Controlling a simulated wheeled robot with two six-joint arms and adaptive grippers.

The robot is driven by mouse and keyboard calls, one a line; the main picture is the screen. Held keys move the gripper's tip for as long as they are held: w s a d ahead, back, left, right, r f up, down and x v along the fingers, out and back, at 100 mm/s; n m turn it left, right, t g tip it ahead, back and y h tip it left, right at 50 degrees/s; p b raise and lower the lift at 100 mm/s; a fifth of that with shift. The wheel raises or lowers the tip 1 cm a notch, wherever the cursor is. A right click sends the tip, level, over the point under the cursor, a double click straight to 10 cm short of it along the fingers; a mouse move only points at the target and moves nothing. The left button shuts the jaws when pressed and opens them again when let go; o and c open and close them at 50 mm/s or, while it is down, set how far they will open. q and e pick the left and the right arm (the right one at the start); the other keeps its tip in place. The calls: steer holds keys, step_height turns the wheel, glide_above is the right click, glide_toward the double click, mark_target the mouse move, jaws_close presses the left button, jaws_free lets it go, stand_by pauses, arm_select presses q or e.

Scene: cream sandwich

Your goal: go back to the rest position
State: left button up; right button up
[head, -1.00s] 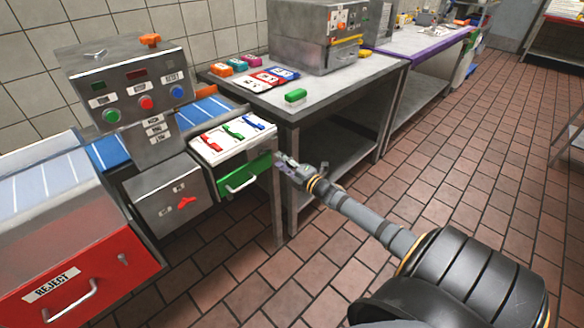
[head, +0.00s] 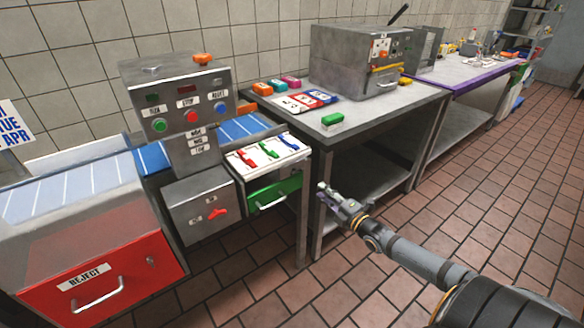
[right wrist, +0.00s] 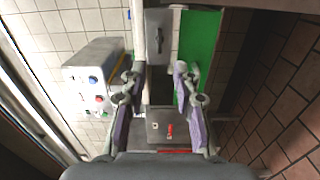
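My right gripper (head: 330,198) is in the middle of the head view, in the air in front of the table and to the right of the green drawer front. In the right wrist view its two purple-padded fingers (right wrist: 158,92) stand apart with nothing held between them. The green drawer front (head: 274,192) has a pale handle and sits under a white tray (head: 290,143) carrying red, green and blue pieces. A green panel also shows beyond the fingers in the right wrist view (right wrist: 200,45). My left gripper is not in view.
A steel control machine (head: 180,105) with coloured buttons stands at left beside a red reject bin (head: 100,280). A metal table (head: 375,118) holds a steel box machine (head: 362,60), coloured cards and a green block (head: 332,119). Tiled floor (head: 500,210) at right is open.

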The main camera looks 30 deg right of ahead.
steer(key=s+d+f+m+g+h+p, duration=0.2)
steer(key=s+f+m+g, duration=0.15)
steer(key=f, duration=0.55)
steer(key=s+d+f+m+g+h+p, duration=0.15)
steer(key=s+f+m, duration=0.3)
steer(key=f, duration=0.45)
steer(key=s+a+f+m+g+p, duration=0.2)
steer(key=s+f+m+g+p, duration=0.15)
steer(key=s+f, duration=0.65)
steer(key=s+a+f+m+g+p, duration=0.1)
steer(key=s+a+f, duration=0.3)
steer(key=s, duration=0.4)
steer(key=s+a+f+m+g+y+p, duration=0.1)
steer(key=s+a+f+m+g, duration=0.2)
steer(key=s+a, duration=0.4)
steer(key=s+a+f+m+g+p, duration=0.1)
steer(key=s+a+f+m+g, duration=0.2)
steer(key=s, duration=0.8)
steer(key=a+f+g, duration=0.1)
steer(key=a+f, duration=0.1)
steer(key=a, duration=0.1)
steer(key=shift+a+f, duration=0.15)
steer(key=shift+f, duration=0.15)
steer(key=shift+y, duration=0.25)
